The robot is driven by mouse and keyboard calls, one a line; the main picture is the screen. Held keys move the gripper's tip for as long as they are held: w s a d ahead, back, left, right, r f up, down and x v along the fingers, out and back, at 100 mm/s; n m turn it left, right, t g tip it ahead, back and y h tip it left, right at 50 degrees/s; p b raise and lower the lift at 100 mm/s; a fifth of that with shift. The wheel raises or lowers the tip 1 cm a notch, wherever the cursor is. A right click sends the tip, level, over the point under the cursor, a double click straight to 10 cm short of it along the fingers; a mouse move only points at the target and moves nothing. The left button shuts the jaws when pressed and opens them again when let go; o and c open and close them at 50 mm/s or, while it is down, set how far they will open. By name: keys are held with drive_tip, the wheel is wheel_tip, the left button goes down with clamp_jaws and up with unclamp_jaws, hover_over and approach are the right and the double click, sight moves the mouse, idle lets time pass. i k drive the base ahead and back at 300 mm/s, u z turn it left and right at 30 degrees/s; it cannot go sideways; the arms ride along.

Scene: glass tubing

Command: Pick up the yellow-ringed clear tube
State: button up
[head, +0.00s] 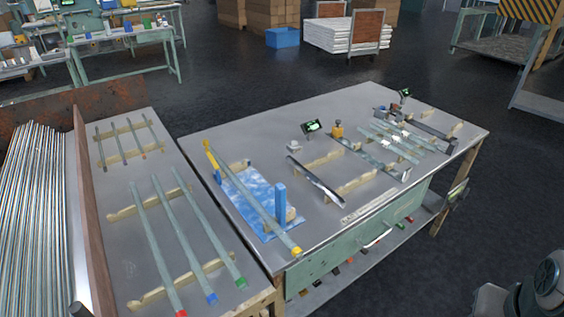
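A long clear tube (262,212) with a yellow ring at its near end lies slantwise over a blue-and-white patterned mat (238,187) on the left part of the main bench. Its near end reaches past the mat toward the bench's front edge. Its far end is by a yellow upright piece (210,157). A blue post (280,203) stands close to the tube's right side. Pale wooden supports show near the tube; I cannot tell exactly where it rests. My gripper is not in view; only a part of my arm shows at the lower right.
The left bench (110,195) holds tubes with red, blue and green ends on wooden rails. Several more tubes (395,140) lie on the main bench's right. Dark floor (440,260) is clear to the right.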

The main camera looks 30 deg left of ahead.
sight(297, 252)
drive_tip(key=u, duration=0.6)
drive_tip(key=i, duration=0.8)
drive_tip(key=u, duration=1.05)
drive_tip(key=i, duration=0.2)
drive_tip(key=u, duration=0.15)
